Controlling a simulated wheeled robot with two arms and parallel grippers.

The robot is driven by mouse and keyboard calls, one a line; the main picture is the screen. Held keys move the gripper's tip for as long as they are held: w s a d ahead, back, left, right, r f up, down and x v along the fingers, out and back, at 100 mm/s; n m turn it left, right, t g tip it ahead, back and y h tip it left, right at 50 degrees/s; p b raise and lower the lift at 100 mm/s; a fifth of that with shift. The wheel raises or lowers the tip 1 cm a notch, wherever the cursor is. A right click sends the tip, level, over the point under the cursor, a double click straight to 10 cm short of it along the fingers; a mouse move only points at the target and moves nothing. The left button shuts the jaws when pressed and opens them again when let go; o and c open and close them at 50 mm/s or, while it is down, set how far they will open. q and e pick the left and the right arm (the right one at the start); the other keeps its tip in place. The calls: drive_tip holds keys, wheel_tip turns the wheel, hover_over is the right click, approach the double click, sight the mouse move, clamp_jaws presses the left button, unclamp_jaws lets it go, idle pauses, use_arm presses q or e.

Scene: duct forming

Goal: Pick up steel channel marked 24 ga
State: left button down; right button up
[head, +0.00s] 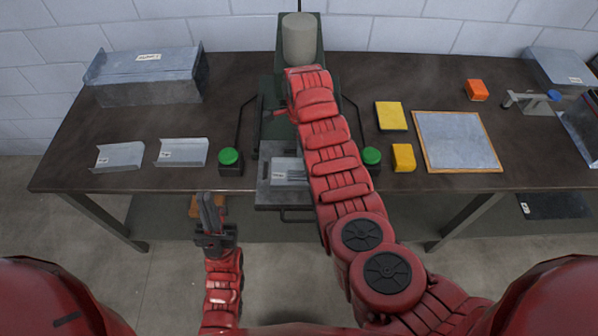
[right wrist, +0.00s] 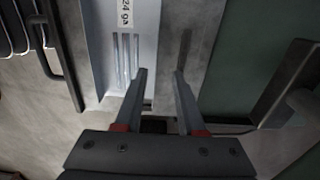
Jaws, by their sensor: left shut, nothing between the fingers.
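The steel channel marked 24 ga (right wrist: 125,40) shows in the right wrist view, its label at the top and slots below. In the head view a pale metal piece (head: 289,170) lies on the press's grey plate (head: 270,191), partly hidden by my right arm. My right gripper (right wrist: 161,75) is open; in the wrist view its fingertips appear either side of the channel's right edge. I cannot tell whether they touch it. The right gripper is hidden in the head view. My left gripper (head: 208,200) is shut and empty, in front of the table edge.
Two more channels (head: 120,156) (head: 183,152) lie at left before a large duct piece (head: 148,77). Green buttons (head: 230,157) (head: 371,157) flank the green press (head: 313,30). Yellow blocks (head: 390,115) (head: 404,157) and a framed metal sheet (head: 456,140) lie at right.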

sight(299, 163)
drive_tip(key=shift+s+a+f+p, duration=0.1)
drive_tip(key=shift+s+f+p, duration=0.15)
drive_tip(key=shift+f+p, duration=0.35)
drive_tip(key=shift+s+a+f+p, duration=0.1)
drive_tip(key=shift+s+f+p, duration=0.1)
drive_tip(key=shift+f+p, duration=0.35)
drive_tip(key=shift+d+f+b, duration=0.1)
drive_tip(key=shift+f+b, duration=0.45)
drive_tip(key=shift+f, duration=0.55)
drive_tip(key=shift+w+f, duration=0.15)
drive_tip(key=shift+f, duration=0.1)
clamp_jaws()
